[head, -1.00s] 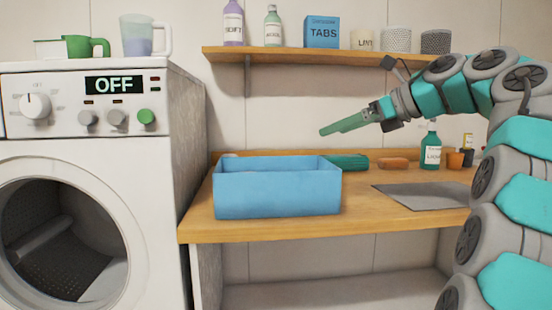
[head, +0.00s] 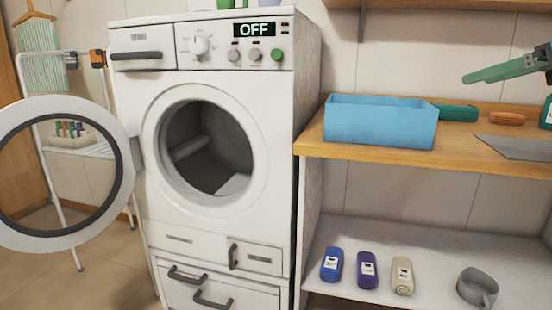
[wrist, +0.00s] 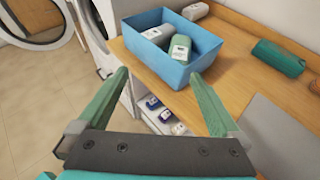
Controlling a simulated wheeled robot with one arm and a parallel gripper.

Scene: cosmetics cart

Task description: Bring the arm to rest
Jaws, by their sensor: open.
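My gripper (wrist: 160,105) is open in the wrist view, its two green fingers wide apart with nothing between them. In the head view my gripper (head: 500,73) shows at the right edge, above the wooden counter and to the right of the blue bin; most of my arm is outside that view. The blue bin (head: 378,127) stands on the counter.
The washing machine (head: 264,118) reads OFF, and its round door (head: 124,180) stands open to the left. The wooden counter (head: 315,148) holds a green roll (head: 457,112) and an orange item (head: 507,118). A drying rack (head: 52,200) stands far left.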

